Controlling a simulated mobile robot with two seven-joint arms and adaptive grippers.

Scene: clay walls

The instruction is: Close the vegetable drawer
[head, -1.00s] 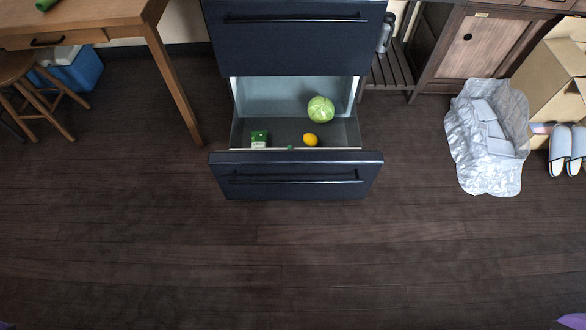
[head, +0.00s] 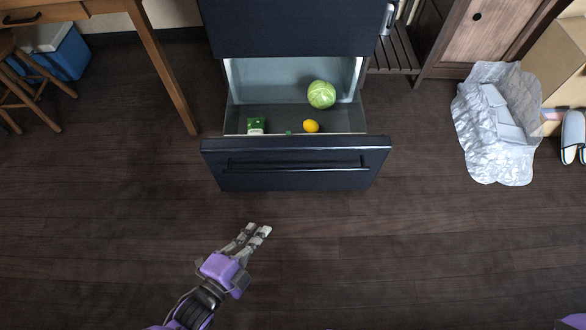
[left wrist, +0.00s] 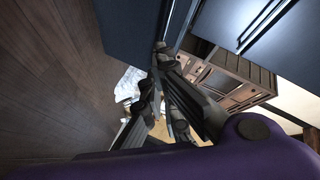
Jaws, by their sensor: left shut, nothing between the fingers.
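The vegetable drawer (head: 295,180) is pulled out at the bottom of the dark blue fridge (head: 290,28). Its front has a long bar handle (head: 295,166). My right gripper is not in view.
A wooden table (head: 150,60) with a stool (head: 25,85) and a blue cooler (head: 60,50) stands left. A slatted rack (head: 393,50) and a wooden cabinet (head: 480,45) stand right. A crumpled silver bag (head: 495,125) lies on the floor at right. The floor before the drawer is clear.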

